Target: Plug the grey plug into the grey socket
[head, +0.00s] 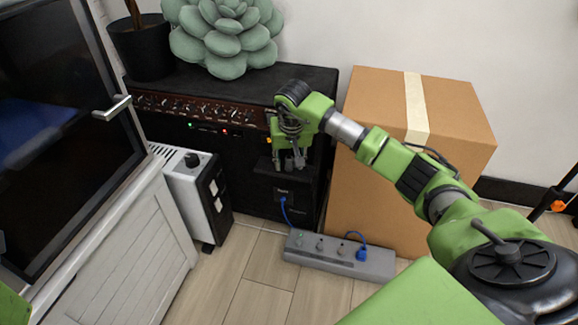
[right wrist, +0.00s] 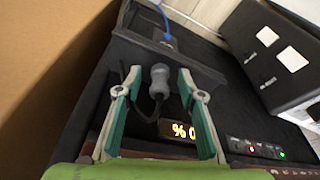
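The grey plug (right wrist: 159,80) is in the right wrist view, between the fingertips of my right gripper (right wrist: 159,76), with a gap on both sides. It sits against a dark box (right wrist: 185,62), and a dark cord leads from it. In the head view my right gripper (head: 288,162) points down in front of the black amplifier (head: 165,125); the plug is hard to make out there. A grey power strip (head: 380,264) with several sockets lies on the floor below; I cannot tell which one is the grey socket. My left gripper is not in view.
A blue plug (head: 361,254) is in the strip's right end. A blue cable (head: 286,212) runs from the dark box toward the strip. A cardboard box (head: 375,195) stands right, a white heater (head: 188,190) left. The floor in front of the strip is clear.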

